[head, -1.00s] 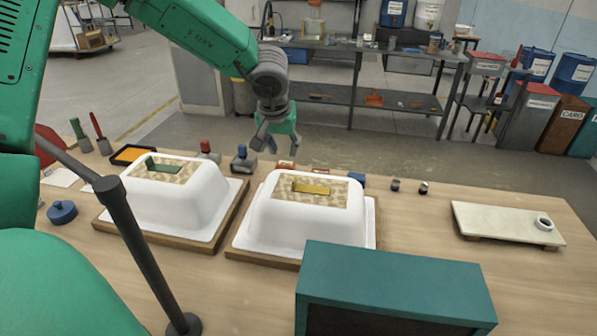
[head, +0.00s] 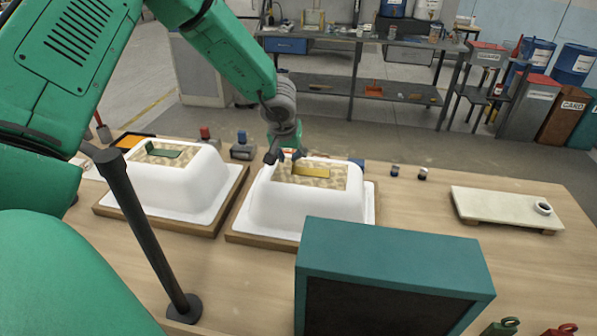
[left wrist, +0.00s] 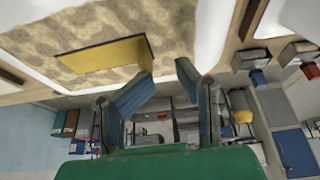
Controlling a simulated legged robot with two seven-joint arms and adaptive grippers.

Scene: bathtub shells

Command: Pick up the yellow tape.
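The yellow tape (head: 311,170) is a flat strip on the brown patterned patch on top of the right white tub shell (head: 305,205). It also shows in the left wrist view (left wrist: 103,56), lying on the patch. My left gripper (head: 284,156) hangs by the far left edge of that shell's top, close to the tape's left end. In the left wrist view the fingers (left wrist: 163,82) are apart with nothing between them, and the tape lies beyond and left of them. My right gripper is not in view.
The left white shell (head: 165,190) carries a green strip (head: 165,154). A teal box (head: 395,255) stands in front of the right shell. A pale board (head: 505,208) with a small ring lies at right.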

